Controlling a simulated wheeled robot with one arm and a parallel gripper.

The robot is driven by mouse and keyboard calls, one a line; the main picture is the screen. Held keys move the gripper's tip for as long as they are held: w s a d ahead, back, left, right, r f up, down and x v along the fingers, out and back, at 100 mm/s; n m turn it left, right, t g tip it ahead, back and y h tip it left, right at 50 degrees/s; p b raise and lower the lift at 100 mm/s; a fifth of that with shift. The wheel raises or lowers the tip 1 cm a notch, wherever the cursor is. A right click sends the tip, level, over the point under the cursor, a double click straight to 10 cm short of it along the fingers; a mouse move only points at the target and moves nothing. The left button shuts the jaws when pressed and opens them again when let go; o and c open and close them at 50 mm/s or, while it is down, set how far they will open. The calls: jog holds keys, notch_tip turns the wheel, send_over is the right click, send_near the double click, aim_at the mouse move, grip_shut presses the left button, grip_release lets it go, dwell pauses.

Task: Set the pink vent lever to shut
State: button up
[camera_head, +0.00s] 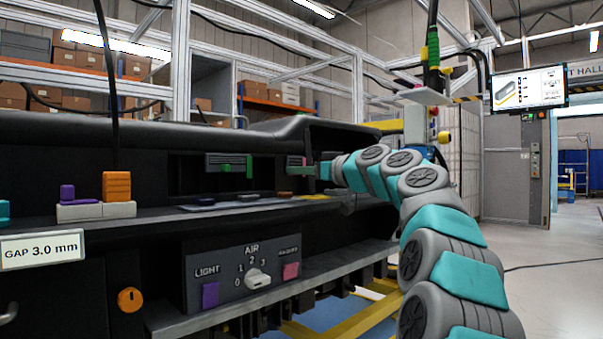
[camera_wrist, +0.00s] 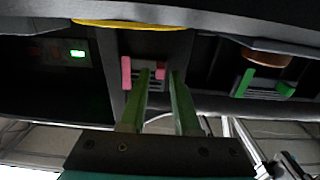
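The pink-marked vent is in the wrist view, with a tall pink bar (camera_wrist: 126,73) at its left edge and a small pink tab (camera_wrist: 160,73) on its dark slats. Which of the two is the lever, I cannot tell. My gripper (camera_wrist: 161,80) is open, its two green fingers apart. The small tab shows between the fingertips, and the tall bar lies outside, left of the left finger. Contact cannot be made out. In the head view the pink part (camera_head: 304,161) is small beside my gripper (camera_head: 302,170), partly hidden by it.
A similar vent with green parts (camera_wrist: 265,85) lies to the right in the wrist view; it also shows in the head view (camera_head: 228,163). A lit green indicator (camera_wrist: 77,54) is at left. Below the dashboard shelf is a panel with an AIR knob (camera_head: 258,279).

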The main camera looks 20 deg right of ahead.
jog(key=shift+o, duration=0.9)
jog(key=shift+s, duration=0.1)
jog(key=b+v, duration=0.1)
jog(key=v, duration=0.6)
jog(key=shift+s+d, duration=0.15)
jog(key=shift+s, duration=0.1)
